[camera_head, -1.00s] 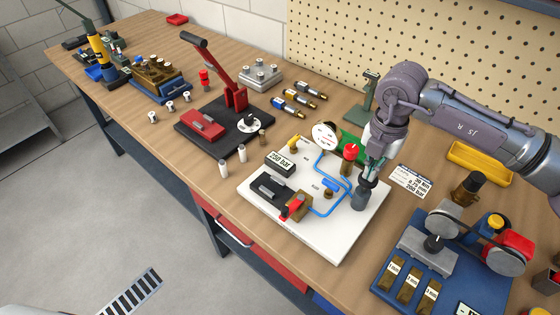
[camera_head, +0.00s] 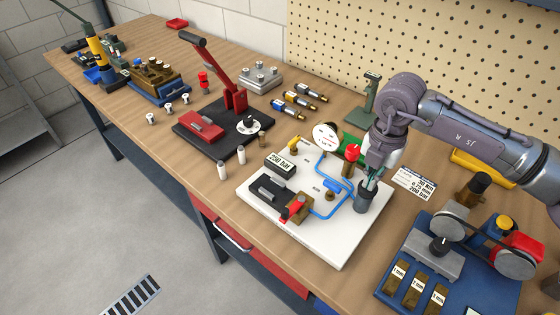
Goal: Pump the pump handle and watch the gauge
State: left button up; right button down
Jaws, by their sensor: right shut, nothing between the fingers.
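The gauge (camera_head: 325,135) is a round white dial at the back of a white plate (camera_head: 335,245). Its needle is too small to read. A grey cylinder (camera_head: 363,201) that looks like the pump stands at the plate's right side, joined to blue tubing (camera_head: 322,171). My right gripper (camera_head: 370,183) points down at the top of this cylinder, with its fingers shut and empty. The fingers hide the cylinder's top, and I cannot tell whether they touch it. I cannot make out the pump handle clearly. My left gripper is not in view.
A black-based press with a red lever (camera_head: 212,67) stands left. A blue-based device (camera_head: 455,270) stands right.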

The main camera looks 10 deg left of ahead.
jog(key=shift+r+p, duration=1.7)
jog(key=shift+r, duration=1.8)
